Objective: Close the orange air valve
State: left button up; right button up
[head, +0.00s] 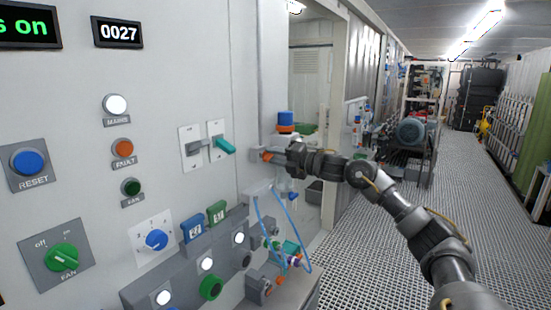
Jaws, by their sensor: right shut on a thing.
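The orange air valve (267,156) sits on the right part of the grey wall panel, near the panel's corner. Its orange part shows just left of my right gripper's fingers. My right gripper (277,152) reaches in from the right and is shut on the valve. The fingers and wrist cover most of the valve, so the exact angle of its handle is hard to tell. My left gripper is not in view.
A blue-capped fitting with an orange band (285,122) stands just above the gripper. Two wall switches (222,146), one with a teal lever, are to the left. A looped blue hose (257,215) hangs below.

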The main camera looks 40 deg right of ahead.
jog(key=shift+f+m, duration=0.1)
jog(key=shift+m, duration=2.1)
jog(key=o, duration=0.6)
jog(key=shift+d, duration=0.1)
jog(key=b+v, duration=0.9)
jog(key=v, duration=0.1)
jog(key=shift+s+b, duration=0.4)
